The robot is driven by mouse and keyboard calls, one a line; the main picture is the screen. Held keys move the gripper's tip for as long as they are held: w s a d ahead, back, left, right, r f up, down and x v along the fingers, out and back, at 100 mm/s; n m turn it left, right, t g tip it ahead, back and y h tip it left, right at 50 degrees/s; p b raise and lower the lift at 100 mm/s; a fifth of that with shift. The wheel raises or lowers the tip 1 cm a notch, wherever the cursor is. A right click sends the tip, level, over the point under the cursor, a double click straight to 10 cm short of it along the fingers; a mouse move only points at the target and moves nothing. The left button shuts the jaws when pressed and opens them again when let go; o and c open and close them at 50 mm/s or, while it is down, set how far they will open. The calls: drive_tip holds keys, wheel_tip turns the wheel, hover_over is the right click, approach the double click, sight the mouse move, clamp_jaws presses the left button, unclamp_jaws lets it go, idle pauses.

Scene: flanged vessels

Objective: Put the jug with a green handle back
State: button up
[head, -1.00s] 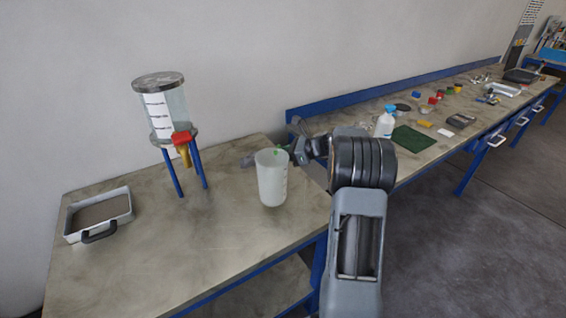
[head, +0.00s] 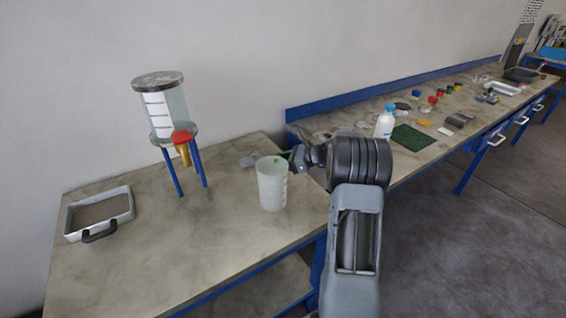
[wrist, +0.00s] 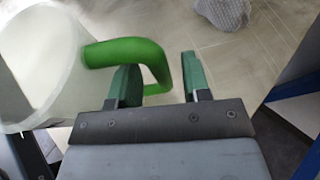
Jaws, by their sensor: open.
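The jug (head: 272,189) is a translucent white vessel with measuring marks. It stands upright on the near bench, close to its right edge. In the wrist view the jug (wrist: 32,70) fills the left side, and its green handle (wrist: 120,50) reaches toward my gripper (wrist: 160,80). The fingers are apart, one on each side of the handle's outer bar, with a gap to the right finger. Whether the left finger touches the handle, I cannot tell. In the head view my gripper (head: 293,158) is behind the jug's rim, partly hidden by the jug and my arm.
A clear tank (head: 165,108) with a red valve stands on blue legs at the back. A grey tray (head: 128,206) with a black handle lies at left. A grey cloth (head: 250,160) lies behind the jug. The bench's front middle is clear. A white bottle (head: 385,124) stands on the long bench.

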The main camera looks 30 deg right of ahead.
drive_tip(key=v, duration=1.2)
drive_tip(key=shift+b, duration=0.35)
drive_tip(key=shift+r, duration=0.1)
